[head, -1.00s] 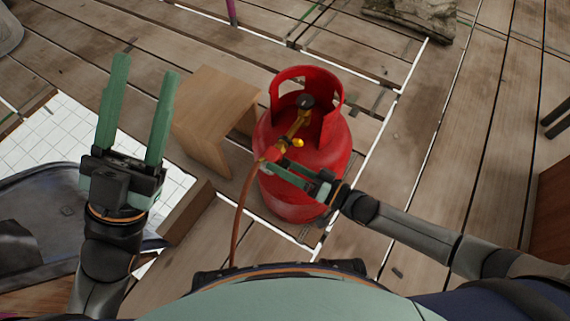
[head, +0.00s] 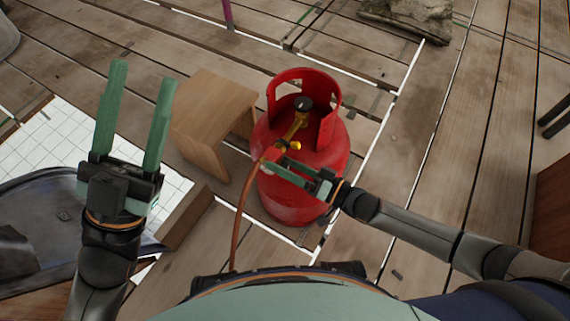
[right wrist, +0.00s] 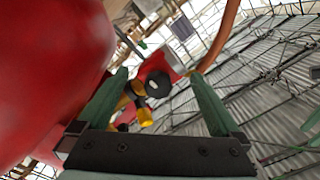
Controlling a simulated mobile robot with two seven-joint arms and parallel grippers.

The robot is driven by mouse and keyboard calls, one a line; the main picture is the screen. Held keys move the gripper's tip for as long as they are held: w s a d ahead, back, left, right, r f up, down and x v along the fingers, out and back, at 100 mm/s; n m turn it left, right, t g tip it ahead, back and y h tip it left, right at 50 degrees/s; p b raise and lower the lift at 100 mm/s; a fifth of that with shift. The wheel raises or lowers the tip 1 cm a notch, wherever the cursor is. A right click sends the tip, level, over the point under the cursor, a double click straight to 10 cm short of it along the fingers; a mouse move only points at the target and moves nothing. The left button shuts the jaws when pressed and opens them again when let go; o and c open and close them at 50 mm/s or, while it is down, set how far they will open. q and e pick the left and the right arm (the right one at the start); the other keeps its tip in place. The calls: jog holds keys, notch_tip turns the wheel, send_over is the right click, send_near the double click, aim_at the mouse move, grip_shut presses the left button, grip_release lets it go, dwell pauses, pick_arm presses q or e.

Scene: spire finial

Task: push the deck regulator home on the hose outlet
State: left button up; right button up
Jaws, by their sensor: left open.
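A red gas cylinder (head: 300,195) stands upright on the deck, with a red collar and a brass valve (head: 300,125) under a dark knob. My right gripper (head: 274,163) reaches in from the right, fingertips at the regulator. My left gripper (head: 143,72) is open and empty, left of the cylinder.
A wooden stool-like block (head: 205,105) stands left of the cylinder, between it and my left gripper. A dark tray (head: 50,195) and white tiled surface (head: 40,140) lie at the left. A stone block (head: 410,15) lies far back. The deck right of the cylinder is mostly clear.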

jog(key=shift+s+d, duration=0.1)
jog(key=p+v, duration=0.3)
jog(key=v, duration=0.9)
jog(key=shift+d, duration=0.1)
